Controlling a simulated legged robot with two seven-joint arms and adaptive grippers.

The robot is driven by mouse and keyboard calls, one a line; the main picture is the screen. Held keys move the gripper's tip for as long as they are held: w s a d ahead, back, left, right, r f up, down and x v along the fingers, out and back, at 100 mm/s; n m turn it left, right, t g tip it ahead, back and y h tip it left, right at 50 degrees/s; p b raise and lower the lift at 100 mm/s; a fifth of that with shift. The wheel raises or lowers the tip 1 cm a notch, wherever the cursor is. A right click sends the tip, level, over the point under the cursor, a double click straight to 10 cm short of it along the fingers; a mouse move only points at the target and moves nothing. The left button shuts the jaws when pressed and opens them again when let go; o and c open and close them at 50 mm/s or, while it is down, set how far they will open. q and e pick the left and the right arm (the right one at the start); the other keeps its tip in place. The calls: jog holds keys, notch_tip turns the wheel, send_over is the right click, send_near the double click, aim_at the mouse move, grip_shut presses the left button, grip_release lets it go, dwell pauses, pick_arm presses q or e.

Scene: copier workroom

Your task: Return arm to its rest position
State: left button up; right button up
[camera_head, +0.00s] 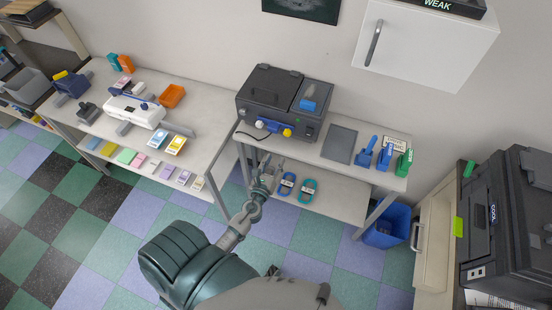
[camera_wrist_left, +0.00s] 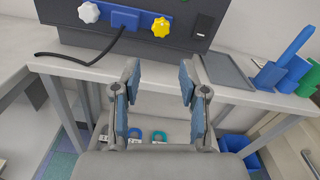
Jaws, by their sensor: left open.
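My left arm (camera_head: 205,262) reaches from the bottom of the head view toward the workbench. My left gripper (camera_head: 268,168) is in front of the bench's front edge, below the dark machine (camera_head: 283,100). In the left wrist view the left gripper (camera_wrist_left: 158,82) has its two fingers apart with nothing between them. The machine's white knob (camera_wrist_left: 88,12), blue part (camera_wrist_left: 125,18) and yellow knob (camera_wrist_left: 161,27) lie beyond the fingertips. My right gripper is not in view.
The bench's lower shelf (camera_head: 330,203) holds a blue ring (camera_head: 287,183) and a teal ring (camera_head: 307,189) close to the gripper. A grey pad (camera_head: 339,144) lies on the bench top. A blue bin (camera_head: 386,226) stands to the right. The checkered floor (camera_head: 310,233) in front is clear.

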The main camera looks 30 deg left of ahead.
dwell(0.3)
pick_arm(q)
jog(key=s+d+f+n+g+h, duration=0.1)
jog(key=s+f+n+g, duration=0.25)
jog(key=f, duration=0.75)
jog(key=s+d+f+n+g+h, duration=0.15)
jog(key=s+f+n, duration=0.35)
jog(key=f, duration=0.5)
jog(key=s+d+f+n+g, duration=0.1)
jog(key=s+f+n+g, duration=0.3)
jog(key=f, duration=0.7)
jog(key=s+d+f+n+g, duration=0.1)
jog(key=s+f+n, duration=0.4)
jog(key=s, duration=0.5)
jog(key=s+d+f+n+g+h, duration=0.1)
jog(key=s+f+n+g, duration=0.3)
jog(key=s, duration=0.6)
jog(key=s+d+f+n+g+h, duration=0.1)
jog(key=s+d+f+n+g, duration=0.1)
jog(key=s+f+n, duration=0.5)
jog(key=s+d, duration=0.1)
jog(key=s, duration=0.2)
jog(key=shift+s+f, duration=0.4)
jog(key=shift+d, duration=0.1)
